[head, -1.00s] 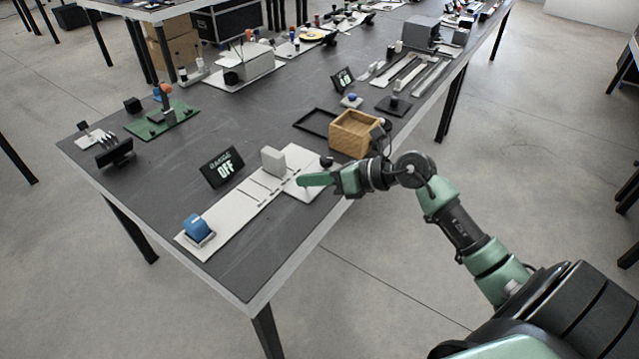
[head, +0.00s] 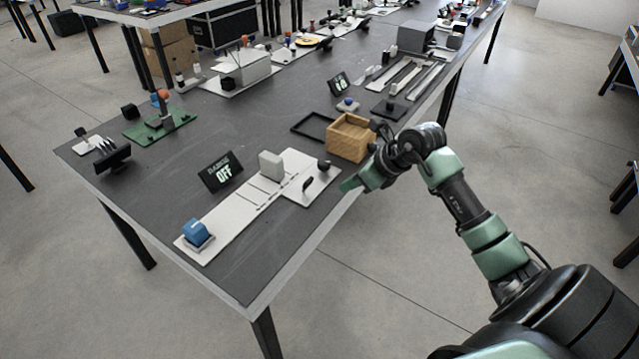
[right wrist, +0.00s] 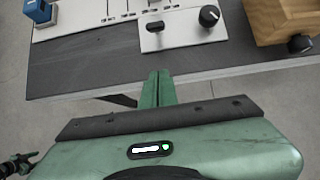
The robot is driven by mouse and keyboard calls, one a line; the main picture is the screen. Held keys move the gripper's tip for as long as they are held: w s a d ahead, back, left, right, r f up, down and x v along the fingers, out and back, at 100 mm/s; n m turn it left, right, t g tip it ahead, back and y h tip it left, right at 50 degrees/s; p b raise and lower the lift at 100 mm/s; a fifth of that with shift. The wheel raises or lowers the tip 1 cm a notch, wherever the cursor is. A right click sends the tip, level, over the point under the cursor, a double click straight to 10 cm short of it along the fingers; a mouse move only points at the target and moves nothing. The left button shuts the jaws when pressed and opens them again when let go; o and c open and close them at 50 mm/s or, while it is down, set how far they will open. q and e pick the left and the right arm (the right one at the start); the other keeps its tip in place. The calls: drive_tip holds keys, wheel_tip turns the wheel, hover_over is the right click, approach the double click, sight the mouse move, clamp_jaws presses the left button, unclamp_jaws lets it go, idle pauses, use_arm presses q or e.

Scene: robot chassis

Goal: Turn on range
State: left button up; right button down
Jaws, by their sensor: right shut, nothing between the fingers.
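A black display (head: 221,172) reading "RANGE OFF" stands tilted on the dark table. In front of it lies a long white panel (head: 232,215) with a grey block (head: 271,165) and a blue block (head: 196,233) at its near left end. A white plate (head: 318,190) at the panel's right end carries a black knob (head: 324,165) and a dark elongated knob (head: 307,184). Both knobs also show in the right wrist view, the round one (right wrist: 209,16) right of the long one (right wrist: 155,26). My right gripper (head: 347,186) is shut and empty, at the table edge, apart from the knobs.
A wooden box (head: 350,138) stands close behind my right gripper, with a flat black frame (head: 313,124) beside it. A green board (head: 160,127) and a black stand (head: 113,157) are at the left. Bare table lies behind the display.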

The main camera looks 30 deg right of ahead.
sight(308, 183)
drive_tip(key=p+x, duration=0.1)
drive_tip(key=x, duration=0.6)
drive_tip(key=shift+w+a+f, duration=0.1)
drive_tip(key=shift+w+a, duration=0.05)
drive_tip(key=shift+a, duration=0.05)
drive_tip(key=shift+w+a+r+p, duration=0.2)
drive_tip(key=shift+w+p, duration=0.05)
drive_tip(key=shift+w, duration=0.35)
drive_tip(key=shift+w+a+r+p, duration=0.15)
drive_tip(key=shift+w+a+p, duration=0.05)
drive_tip(key=shift+w, duration=0.35)
drive_tip(key=shift+w+a+r, duration=0.15)
drive_tip(key=shift+w+a, duration=0.1)
drive_tip(key=shift+w, duration=0.45)
